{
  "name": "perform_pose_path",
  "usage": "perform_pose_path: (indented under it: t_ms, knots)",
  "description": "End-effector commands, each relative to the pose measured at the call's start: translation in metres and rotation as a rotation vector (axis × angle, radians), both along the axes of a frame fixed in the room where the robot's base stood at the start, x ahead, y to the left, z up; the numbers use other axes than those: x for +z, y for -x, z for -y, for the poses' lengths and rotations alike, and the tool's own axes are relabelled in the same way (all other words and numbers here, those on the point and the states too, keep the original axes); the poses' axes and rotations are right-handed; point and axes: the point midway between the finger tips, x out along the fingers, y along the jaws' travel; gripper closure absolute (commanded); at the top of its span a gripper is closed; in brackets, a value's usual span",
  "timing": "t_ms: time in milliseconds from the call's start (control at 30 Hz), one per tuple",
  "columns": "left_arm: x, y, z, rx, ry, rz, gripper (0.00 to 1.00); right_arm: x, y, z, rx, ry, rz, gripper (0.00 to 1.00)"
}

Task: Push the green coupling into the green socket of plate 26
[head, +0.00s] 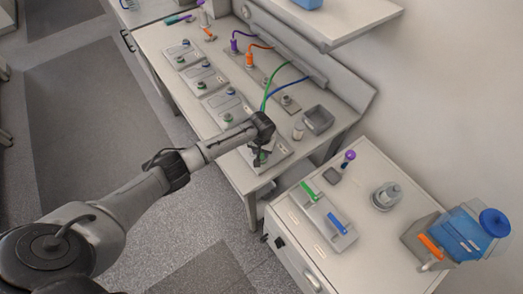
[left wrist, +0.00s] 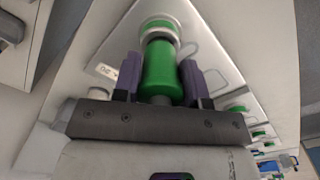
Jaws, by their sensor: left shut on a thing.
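In the left wrist view the green coupling (left wrist: 163,75) is a green cylinder held between the two purple finger pads of my left gripper (left wrist: 161,80). Its far end meets the pale ring of the green socket (left wrist: 158,27). I cannot tell how deep it sits. The socket stands on a light grey plate (left wrist: 203,45) whose label is only partly legible. In the head view my left gripper (head: 259,158) is low over the plate (head: 279,152) at the bench's near right end, and mostly hides the coupling. My right gripper is not in view.
Several similar plates with sockets (head: 183,53) line the bench to the left. A green cable (head: 272,82) and a blue cable (head: 285,86) drop from the back rail beside my arm. A grey bin (head: 318,119) stands right of the plate. A side cabinet holds a tray (head: 322,222).

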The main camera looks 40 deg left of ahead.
Motion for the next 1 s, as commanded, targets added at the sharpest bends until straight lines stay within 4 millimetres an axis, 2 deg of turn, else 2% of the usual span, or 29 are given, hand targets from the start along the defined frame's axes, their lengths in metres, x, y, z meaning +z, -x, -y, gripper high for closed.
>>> perform_pose_path:
  t_ms: [867,900,1000]
  knots:
    - [-0.011,0.000,0.000,0.000,0.000,0.000,0.94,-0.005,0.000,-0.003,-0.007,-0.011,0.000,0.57]
    - [-0.011,0.000,0.000,0.000,0.000,0.000,0.59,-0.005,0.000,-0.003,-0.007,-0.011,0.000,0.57]
    - [-0.011,0.000,0.000,0.000,0.000,0.000,0.49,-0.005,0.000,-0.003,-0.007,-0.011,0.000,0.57]
